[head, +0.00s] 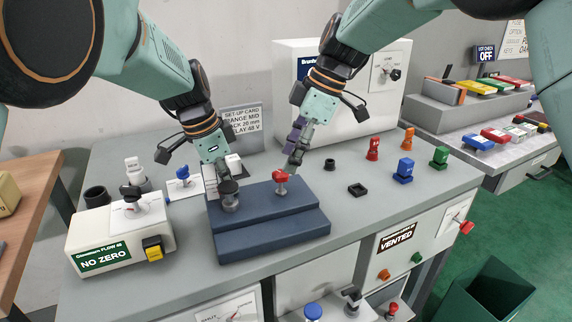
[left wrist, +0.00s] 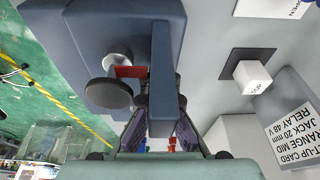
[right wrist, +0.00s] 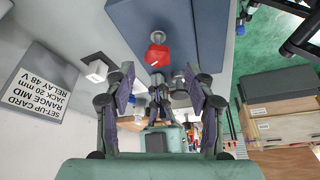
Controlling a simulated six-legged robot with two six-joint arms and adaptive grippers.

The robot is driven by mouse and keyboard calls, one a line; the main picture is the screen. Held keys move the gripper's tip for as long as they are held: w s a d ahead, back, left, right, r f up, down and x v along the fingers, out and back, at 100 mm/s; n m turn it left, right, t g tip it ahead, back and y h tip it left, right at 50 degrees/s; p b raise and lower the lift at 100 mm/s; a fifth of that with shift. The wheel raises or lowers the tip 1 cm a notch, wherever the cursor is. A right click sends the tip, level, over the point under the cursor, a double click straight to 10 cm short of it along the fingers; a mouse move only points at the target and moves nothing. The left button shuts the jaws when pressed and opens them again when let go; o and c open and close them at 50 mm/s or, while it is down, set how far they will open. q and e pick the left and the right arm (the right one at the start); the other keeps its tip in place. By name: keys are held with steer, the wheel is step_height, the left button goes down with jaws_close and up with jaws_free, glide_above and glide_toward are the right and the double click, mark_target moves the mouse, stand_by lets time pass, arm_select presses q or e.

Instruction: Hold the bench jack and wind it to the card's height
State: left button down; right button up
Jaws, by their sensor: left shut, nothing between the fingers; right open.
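A stepped dark-blue block (head: 262,233), apparently the bench jack, stands on the grey bench. On it are a grey post with a dark round top (head: 229,189) and a red knob (head: 281,176) on a short grey stem. The red knob also shows in the right wrist view (right wrist: 156,56). My left gripper (head: 224,170) is shut and empty, close to the dark-topped post. My right gripper (right wrist: 160,84) is open, above and behind the red knob, not closed on it. The set-up card (head: 241,119) stands behind; it reads range mid, jack 20 mm, relay 48 V.
A white box labelled NO ZERO (head: 121,240) with a yellow switch stands left of the block. Red, blue, green and orange pieces stand on the right of the bench, with a blue one (head: 403,171) nearest. A white cabinet (head: 290,85) stands behind.

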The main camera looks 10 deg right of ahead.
mark_target(282, 173)
steer(key=shift+x, duration=1.75)
steer(key=shift+c, duration=0.4)
steer(key=shift+s, duration=0.1)
jaws_close()
